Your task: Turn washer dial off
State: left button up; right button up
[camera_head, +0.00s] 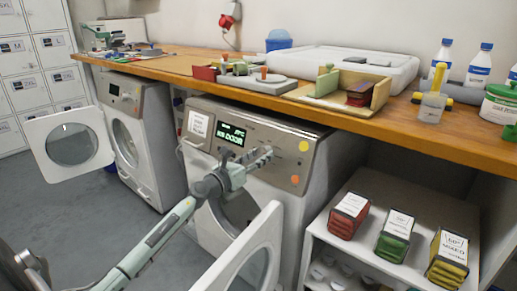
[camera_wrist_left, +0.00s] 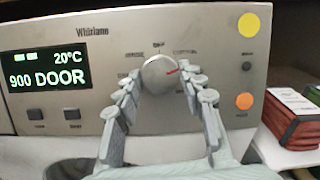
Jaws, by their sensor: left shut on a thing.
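The washer (camera_head: 255,125) in the middle of the head view has a grey control panel and an open round door (camera_head: 247,265). Its dial (camera_wrist_left: 160,73) is a round silver knob in the wrist view. The dial's red mark points right and slightly up, away from the top label, which seems to read OFF. The lit display (camera_wrist_left: 45,68) reads 20°C and 900 DOOR. My left gripper (camera_head: 266,156) is at the panel; in the wrist view its two fingers (camera_wrist_left: 160,85) are shut on the dial from either side. The dial is hidden behind the fingers in the head view. My right gripper is not in view.
A wooden counter (camera_head: 450,135) overhangs the washer. A second washer (camera_head: 140,135) stands to the left, its door (camera_head: 72,145) open. A white shelf (camera_head: 385,190) at the right bears red, green and yellow packs. Grey floor (camera_head: 50,205) is clear at the left.

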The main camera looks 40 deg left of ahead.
pick_arm(q)
jog(key=n+y+p, duration=0.1)
jog(key=n, duration=0.1)
jog(key=n+y+p, duration=0.1)
jog(key=n, duration=0.2)
jog(key=shift+d+r+n, duration=0.1)
jog(key=shift+d+n, duration=0.05)
jog(key=shift+n, duration=0.15)
jog(key=n+y, duration=0.1)
jog(key=n, duration=0.2)
jog(key=n+g+y+p, duration=0.1)
jog(key=n, duration=0.2)
jog(key=shift+d+n+y, duration=0.15)
jog(key=shift+n+y, duration=0.15)
jog(key=shift+r+n+g+y, duration=0.15)
jog(key=shift+n+g, duration=0.25)
jog(key=shift+n, duration=0.65)
jog(key=shift+n+g+y, duration=0.15)
jog(key=shift+n+g, duration=0.25)
jog(key=shift+n, duration=0.65)
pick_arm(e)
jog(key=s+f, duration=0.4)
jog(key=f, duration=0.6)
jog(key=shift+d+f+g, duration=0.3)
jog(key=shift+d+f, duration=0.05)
pick_arm(q)
jog(key=o, duration=1.2)
jog(key=shift+c, duration=0.2)
